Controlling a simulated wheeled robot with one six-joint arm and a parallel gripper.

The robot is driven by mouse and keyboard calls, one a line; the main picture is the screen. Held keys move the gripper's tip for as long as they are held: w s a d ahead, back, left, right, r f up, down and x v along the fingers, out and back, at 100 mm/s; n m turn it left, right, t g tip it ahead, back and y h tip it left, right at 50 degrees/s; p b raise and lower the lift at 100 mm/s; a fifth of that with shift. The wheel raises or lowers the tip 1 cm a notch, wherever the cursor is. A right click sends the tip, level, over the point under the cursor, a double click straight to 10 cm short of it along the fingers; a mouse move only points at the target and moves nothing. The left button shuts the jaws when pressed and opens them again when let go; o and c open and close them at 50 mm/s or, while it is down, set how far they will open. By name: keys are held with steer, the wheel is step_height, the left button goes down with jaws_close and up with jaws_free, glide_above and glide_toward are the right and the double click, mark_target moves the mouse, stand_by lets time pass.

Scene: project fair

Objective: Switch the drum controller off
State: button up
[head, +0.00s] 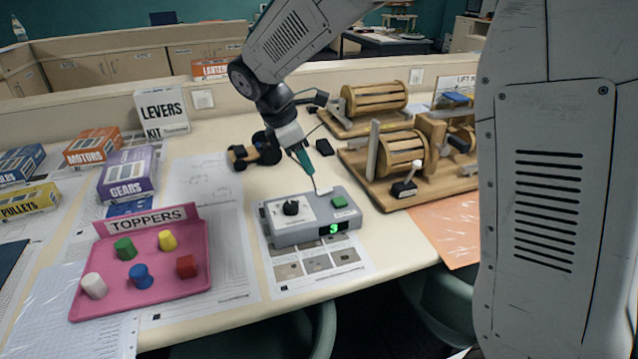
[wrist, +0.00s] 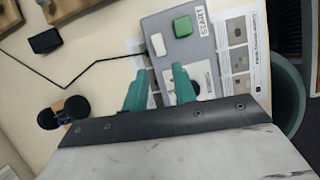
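The drum controller (head: 285,236) is a grey box on a printed sheet. Its top has a black knob (head: 291,207) on a white plate, a green button (head: 339,201) and a small white switch (head: 323,191). A display (head: 334,228) on its front glows with a green 3. My gripper (head: 314,184) is over the controller's back edge, close to the white switch. In the wrist view the green fingers (wrist: 160,72) are apart with nothing between them. The white switch (wrist: 158,44) and green button (wrist: 182,27) lie just beyond the fingertips.
Wooden drum machines (head: 402,155) stand right of the controller. A black-wheeled model (head: 255,150) and a small black block (head: 324,147) lie behind it. A pink toppers tray (head: 190,290) with coloured pieces is at left, with kit boxes (head: 162,112) further back.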

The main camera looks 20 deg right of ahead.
mark_target(322, 191)
steer(key=shift+n, duration=0.5)
steer(key=x, duration=0.8)
